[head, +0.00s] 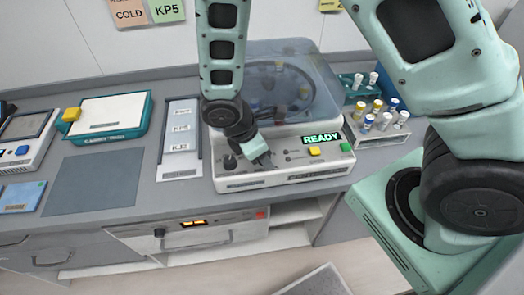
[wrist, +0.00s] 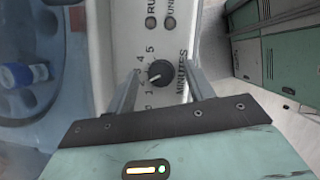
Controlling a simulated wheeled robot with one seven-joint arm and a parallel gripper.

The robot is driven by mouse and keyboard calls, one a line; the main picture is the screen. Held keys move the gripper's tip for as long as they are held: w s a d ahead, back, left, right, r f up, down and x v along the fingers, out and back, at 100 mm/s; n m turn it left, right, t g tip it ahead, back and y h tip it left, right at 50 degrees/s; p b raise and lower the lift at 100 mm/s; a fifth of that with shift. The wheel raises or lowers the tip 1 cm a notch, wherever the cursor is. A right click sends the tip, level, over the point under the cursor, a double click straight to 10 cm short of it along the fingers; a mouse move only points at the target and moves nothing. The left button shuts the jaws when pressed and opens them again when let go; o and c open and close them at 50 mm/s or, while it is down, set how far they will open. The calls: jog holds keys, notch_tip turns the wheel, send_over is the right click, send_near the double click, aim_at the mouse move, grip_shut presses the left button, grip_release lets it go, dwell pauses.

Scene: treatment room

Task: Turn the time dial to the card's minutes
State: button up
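The time dial (wrist: 161,73) is a round black knob in the wrist view, beside the word MINUTES and a scale of small numbers. Its white mark points left and slightly down, roughly toward the 2; I cannot read it exactly. My gripper (wrist: 164,80) is open, with one finger on each side of the dial; contact is not clear. In the head view my gripper (head: 266,163) is low at the front panel of the centrifuge (head: 240,184) and hides the dial. Wall cards (head: 168,10) read COLD and KP5; no minutes are legible on them.
Another black knob (head: 230,162) stands left of my gripper. A tube rack (head: 384,138) stands beside the machine. A grey mat (head: 92,183) lies clear at left.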

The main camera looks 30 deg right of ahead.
jog(key=b+v, duration=0.2)
jog(key=v, duration=1.5)
jog(key=shift+r, duration=0.15)
jog(key=shift+a, duration=0.1)
